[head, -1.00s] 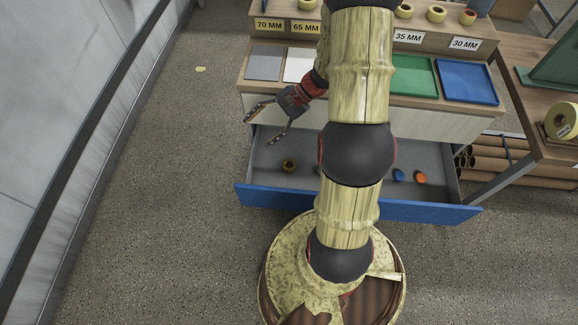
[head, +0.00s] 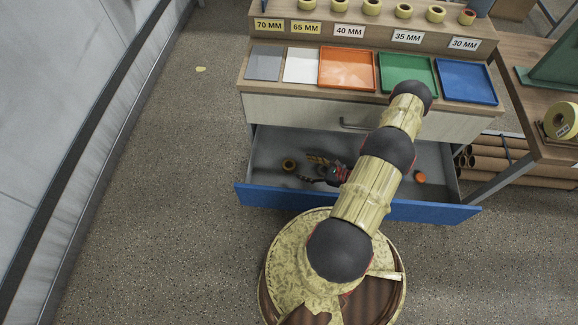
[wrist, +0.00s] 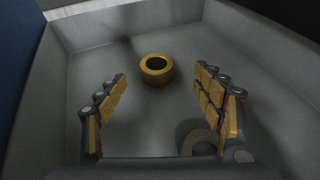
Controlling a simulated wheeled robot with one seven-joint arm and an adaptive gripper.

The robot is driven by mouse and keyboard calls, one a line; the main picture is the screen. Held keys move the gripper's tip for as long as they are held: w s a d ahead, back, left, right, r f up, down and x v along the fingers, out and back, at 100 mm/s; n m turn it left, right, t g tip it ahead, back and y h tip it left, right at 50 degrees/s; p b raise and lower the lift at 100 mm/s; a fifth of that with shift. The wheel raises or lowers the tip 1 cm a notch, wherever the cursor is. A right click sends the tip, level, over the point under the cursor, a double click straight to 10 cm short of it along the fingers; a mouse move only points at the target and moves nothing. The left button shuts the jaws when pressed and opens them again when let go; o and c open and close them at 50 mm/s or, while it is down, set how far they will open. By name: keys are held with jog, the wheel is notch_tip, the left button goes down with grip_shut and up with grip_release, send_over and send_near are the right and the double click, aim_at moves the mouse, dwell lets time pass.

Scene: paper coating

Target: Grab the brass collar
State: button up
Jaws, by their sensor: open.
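The brass collar (head: 289,165) is a small gold ring lying in the left part of the open drawer (head: 262,143). It also shows in the wrist view (wrist: 156,70), on the grey drawer floor with its hole facing up. My gripper (head: 311,168) is inside the drawer, just right of the collar, with its fingers pointing left toward it. In the wrist view the gripper (wrist: 160,88) is open and empty, its padded fingers spread wide. The collar sits between the finger lines and beyond the tips, apart from both.
An orange piece (head: 420,177) lies at the drawer's right. The blue drawer front (head: 260,198) and grey walls surround the gripper. Above are the counter's grey, white, orange (head: 347,69), green and blue trays, and a shelf with several rolls. A grey ring shape lies by the right finger.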

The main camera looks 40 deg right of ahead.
aim_at(294, 167)
jog(key=b+x, duration=0.1)
jog(key=x, duration=0.3)
jog(key=b+x, duration=0.1)
jog(key=x, duration=0.1)
jog(key=shift+a+f+b, duration=0.35)
jog(key=shift+a+f, duration=0.05)
jog(key=shift+f, duration=0.1)
jog(key=shift+w+a, duration=0.1)
jog(key=shift+w, duration=0.45)
jog(key=c, duration=0.3)
jog(key=c, duration=1.1)
